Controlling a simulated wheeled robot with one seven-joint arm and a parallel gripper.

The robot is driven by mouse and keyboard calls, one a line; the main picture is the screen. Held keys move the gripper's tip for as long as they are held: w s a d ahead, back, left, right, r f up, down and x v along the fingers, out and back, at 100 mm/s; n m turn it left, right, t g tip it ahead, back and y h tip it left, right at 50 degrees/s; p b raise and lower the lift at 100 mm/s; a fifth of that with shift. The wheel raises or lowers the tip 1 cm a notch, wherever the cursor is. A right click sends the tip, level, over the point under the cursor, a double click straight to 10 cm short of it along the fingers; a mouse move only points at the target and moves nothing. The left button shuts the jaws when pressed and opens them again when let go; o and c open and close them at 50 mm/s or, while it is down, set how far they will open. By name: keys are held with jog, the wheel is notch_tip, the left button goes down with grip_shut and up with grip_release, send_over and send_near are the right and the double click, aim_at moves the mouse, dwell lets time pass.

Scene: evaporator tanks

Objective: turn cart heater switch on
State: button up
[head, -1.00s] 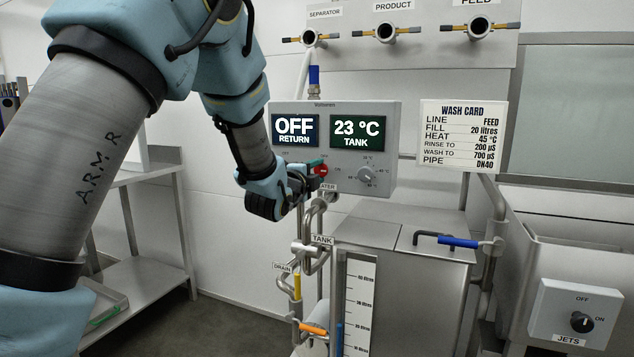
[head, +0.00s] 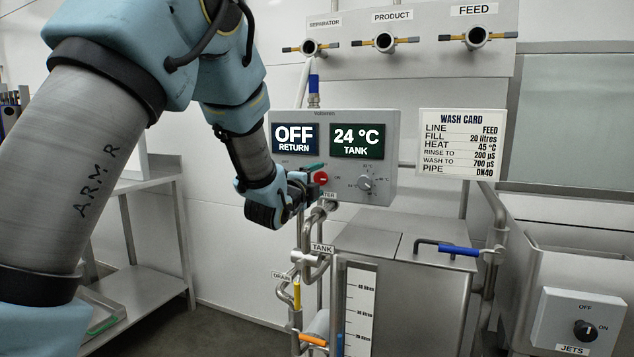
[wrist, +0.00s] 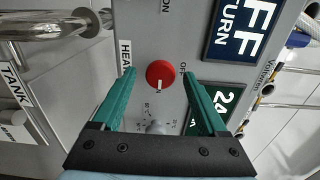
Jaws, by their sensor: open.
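The cart heater switch is a round red knob (head: 320,178) on the lower left of the grey control box (head: 390,120). In the wrist view the red knob (wrist: 160,73) has a white mark pointing toward the picture's bottom, to the ON lettering; OFF lettering is on its right. My gripper (wrist: 160,80) is open, its green fingers on either side of the knob with visible gaps. In the head view my gripper (head: 305,179) is at the box's left edge, partly covering the label below. The displays read OFF RETURN (head: 295,137) and 24 °C TANK (head: 357,141).
A temperature dial (head: 365,184) is right of the knob. Pipes with a TANK label (head: 322,248) run below the box. A steel tank (head: 400,270) with a blue handle (head: 458,250) stands below right. A jets switch (head: 585,330) is farther right.

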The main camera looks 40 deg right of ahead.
jog(key=b+v, duration=0.2)
jog(key=v, duration=0.8)
jog(key=shift+s+a, duration=0.15)
jog(key=shift+a, duration=0.2)
